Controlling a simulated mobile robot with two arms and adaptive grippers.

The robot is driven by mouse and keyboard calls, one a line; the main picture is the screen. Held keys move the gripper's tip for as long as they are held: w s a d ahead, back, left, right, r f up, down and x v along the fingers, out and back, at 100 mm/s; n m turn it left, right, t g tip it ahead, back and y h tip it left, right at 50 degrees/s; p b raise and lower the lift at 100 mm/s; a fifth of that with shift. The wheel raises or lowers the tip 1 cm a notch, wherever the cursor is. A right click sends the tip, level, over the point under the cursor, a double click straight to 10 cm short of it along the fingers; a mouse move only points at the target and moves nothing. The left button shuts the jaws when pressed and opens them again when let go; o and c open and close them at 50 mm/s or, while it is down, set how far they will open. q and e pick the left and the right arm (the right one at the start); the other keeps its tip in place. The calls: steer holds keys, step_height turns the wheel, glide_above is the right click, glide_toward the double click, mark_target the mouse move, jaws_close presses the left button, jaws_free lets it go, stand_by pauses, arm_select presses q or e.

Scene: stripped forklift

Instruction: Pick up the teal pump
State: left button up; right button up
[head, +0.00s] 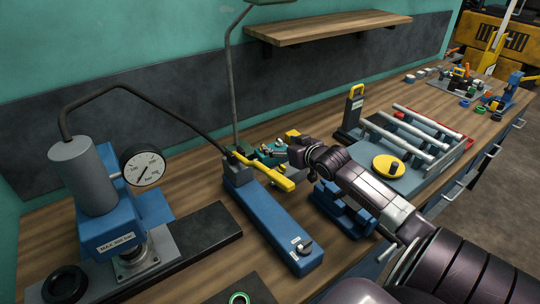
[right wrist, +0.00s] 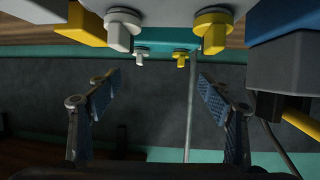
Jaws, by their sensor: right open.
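The teal pump (head: 266,158) sits on the bench behind the blue hand pump, small and partly hidden by the yellow lever and my right gripper. In the right wrist view, a teal body (right wrist: 168,38) with white and yellow fittings shows at the top centre, beyond the fingertips. My right gripper (head: 284,152) reaches in from the right beside the teal pump. In the right wrist view the right gripper (right wrist: 160,78) has its fingers wide apart, with nothing between them. My left gripper is not in view.
The blue hand pump (head: 268,225) with its yellow lever (head: 265,172) stands close in front. A blue press with a gauge (head: 143,166) is at left. A grey tray with metal rods (head: 400,182) is at right. A lamp pole (head: 232,90) rises behind; a shelf (head: 325,27) hangs above.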

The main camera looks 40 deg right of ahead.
mark_target(259, 156)
steer(key=shift+f+p+x, duration=0.15)
steer(key=shift+p+x, duration=0.15)
steer(key=shift+x, duration=1.4)
steer(key=shift+f+p+x, duration=0.15)
steer(key=shift+p+x, duration=0.15)
steer(key=shift+x, duration=1.4)
steer(key=shift+s, duration=0.15)
steer(key=shift+c, duration=0.3)
steer(key=c, duration=1.8)
steer(key=shift+r, duration=0.25)
